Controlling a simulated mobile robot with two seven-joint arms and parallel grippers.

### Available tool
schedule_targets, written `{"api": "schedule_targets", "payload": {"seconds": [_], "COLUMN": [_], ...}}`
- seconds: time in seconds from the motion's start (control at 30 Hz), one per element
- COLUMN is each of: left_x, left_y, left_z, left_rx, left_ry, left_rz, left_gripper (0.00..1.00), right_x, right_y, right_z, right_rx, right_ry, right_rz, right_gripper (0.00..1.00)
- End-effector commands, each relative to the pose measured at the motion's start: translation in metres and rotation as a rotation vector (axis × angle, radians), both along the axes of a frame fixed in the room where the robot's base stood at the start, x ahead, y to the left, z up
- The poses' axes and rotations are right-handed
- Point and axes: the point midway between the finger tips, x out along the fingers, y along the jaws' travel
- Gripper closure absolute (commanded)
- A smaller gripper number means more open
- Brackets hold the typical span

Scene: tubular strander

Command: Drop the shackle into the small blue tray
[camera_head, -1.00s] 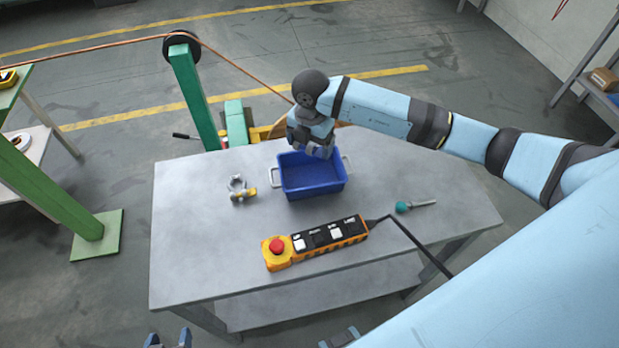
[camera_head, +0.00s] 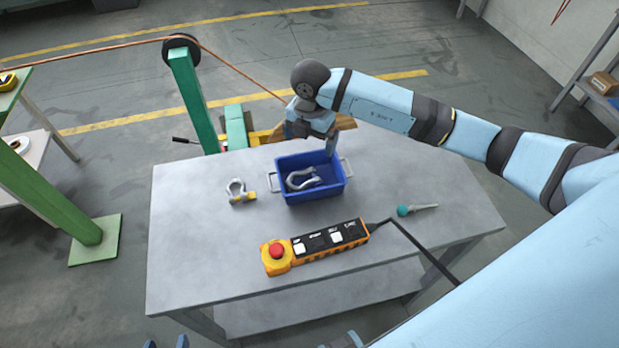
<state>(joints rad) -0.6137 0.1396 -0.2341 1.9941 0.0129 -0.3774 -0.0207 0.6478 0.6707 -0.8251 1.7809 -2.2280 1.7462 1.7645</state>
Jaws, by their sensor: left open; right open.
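The small blue tray (camera_head: 316,193) stands on the grey table, with a handle on each side. A grey bow shackle (camera_head: 303,180) lies inside it on the tray floor. A second shackle (camera_head: 238,191) with a yellow pin end lies on the table just left of the tray. My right gripper (camera_head: 316,141) is open and empty above the back edge of the tray, apart from the shackle inside. My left gripper (camera_head: 167,343) is at the bottom edge of the view, left of centre, mostly cut off by the frame; it is open.
An orange and black control pendant (camera_head: 318,245) with a red button lies in front of the tray, its cable running right. A teal-handled tool (camera_head: 417,209) lies at right. A green post (camera_head: 193,95) stands behind the table (camera_head: 200,265). The table's left front is clear.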

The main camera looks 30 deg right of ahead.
Motion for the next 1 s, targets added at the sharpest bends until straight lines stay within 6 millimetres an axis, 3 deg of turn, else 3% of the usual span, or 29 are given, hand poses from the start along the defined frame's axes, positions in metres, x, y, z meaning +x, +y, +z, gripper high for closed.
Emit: {"api": "schedule_targets", "payload": {"seconds": [0.2,0.4,0.6,1.0], "left_x": [-0.001,-0.001,-0.001,0.000], "left_y": [0.000,0.000,0.000,-0.001], "left_z": [-0.009,-0.013,-0.014,-0.012], "left_rx": [0.001,0.000,0.000,-0.001], "left_ry": [0.003,0.003,0.003,0.000], "left_rz": [0.000,-0.001,-0.001,-0.001], "left_gripper": [0.37,0.37,0.37,0.37], "right_x": [0.001,0.001,0.000,0.000], "right_y": [0.000,0.000,0.000,0.000], "right_z": [0.052,0.087,0.102,0.103], "right_rx": [0.000,0.000,0.000,0.001], "right_ry": [-0.005,-0.004,-0.001,-0.001], "right_rz": [0.001,0.000,0.001,0.000], "right_gripper": [0.00,0.00,0.00,0.00]}}
